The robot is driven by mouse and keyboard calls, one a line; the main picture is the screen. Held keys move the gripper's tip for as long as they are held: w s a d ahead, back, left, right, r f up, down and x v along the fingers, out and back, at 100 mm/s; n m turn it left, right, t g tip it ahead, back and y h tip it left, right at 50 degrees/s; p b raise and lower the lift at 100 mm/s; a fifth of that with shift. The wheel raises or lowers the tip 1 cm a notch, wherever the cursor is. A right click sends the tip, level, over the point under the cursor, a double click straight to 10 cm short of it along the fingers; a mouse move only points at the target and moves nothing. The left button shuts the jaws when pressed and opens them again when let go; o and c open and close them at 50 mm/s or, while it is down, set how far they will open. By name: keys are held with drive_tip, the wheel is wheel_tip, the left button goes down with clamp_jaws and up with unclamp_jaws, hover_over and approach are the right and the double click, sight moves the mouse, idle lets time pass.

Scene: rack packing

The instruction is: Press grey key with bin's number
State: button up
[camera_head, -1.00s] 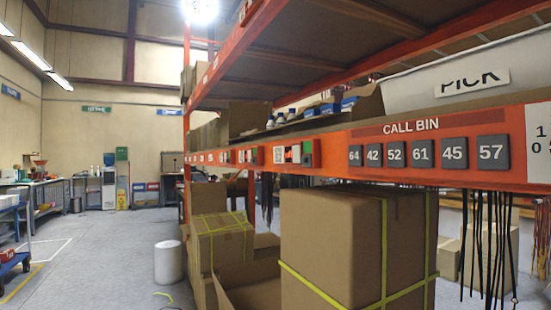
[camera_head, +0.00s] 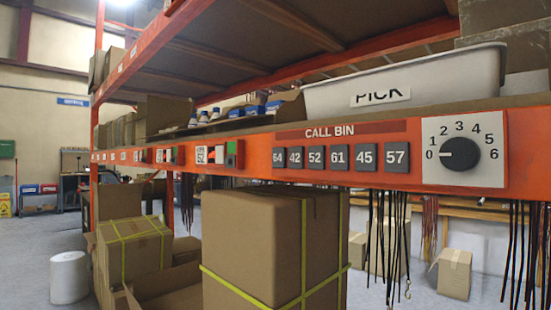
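A row of several grey keys sits on the orange rack beam (camera_head: 255,165), under a dark red CALL BIN label (camera_head: 345,131). From left to right they read 64 (camera_head: 279,157), 42 (camera_head: 296,157), 52 (camera_head: 316,157), 61 (camera_head: 339,157), 45 (camera_head: 367,157) and 57 (camera_head: 396,156). A white bin (camera_head: 420,82) stands on the shelf above them, with a PICK label (camera_head: 380,95) whose upper part is cut off. I see no number on this bin. My gripper is not in view.
Right of the keys is a black dial (camera_head: 459,154) on a white plate marked 0 to 6, its pointer at 0. A strapped carton (camera_head: 255,245) stands below the beam. Dark cords (camera_head: 388,235) hang under it. Open floor (camera_head: 30,255) lies at the left.

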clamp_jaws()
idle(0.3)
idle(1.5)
